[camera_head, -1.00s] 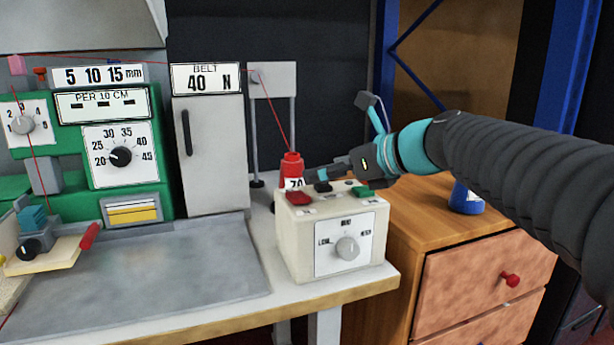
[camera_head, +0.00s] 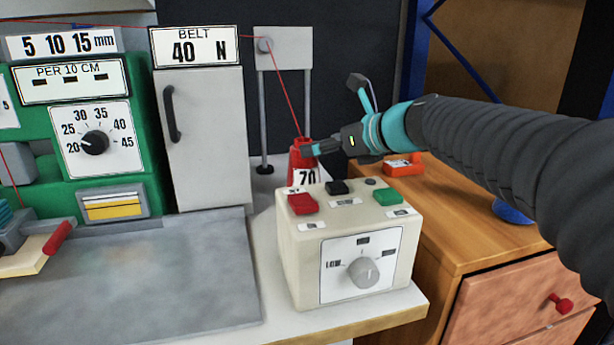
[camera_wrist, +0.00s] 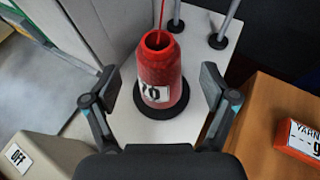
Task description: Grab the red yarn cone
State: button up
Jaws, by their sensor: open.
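The red yarn cone (camera_head: 301,158) stands upright on the white table behind the control box, with a white label reading 70. A red thread runs up from its top to a hook on a stand. In the wrist view the cone (camera_wrist: 161,70) stands on a dark round base, between the two fingers of my gripper (camera_wrist: 155,95). The fingers are spread apart, with a gap on each side of the cone. In the head view my gripper (camera_head: 308,150) is at the cone's upper part, partly covering it.
The cream control box (camera_head: 345,245) with red, black and green buttons stands in front of the cone. A grey cabinet (camera_head: 203,135) is to the left. The thread stand (camera_head: 284,50) rises behind. An orange yarn box (camera_head: 403,166) lies on the wooden drawer unit (camera_head: 465,235) at right.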

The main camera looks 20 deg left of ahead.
aim_at(304, 171)
jog(key=shift+x, duration=2.95)
jog(key=shift+s, duration=0.1)
grip_shut()
jog(key=shift+r, duration=0.1)
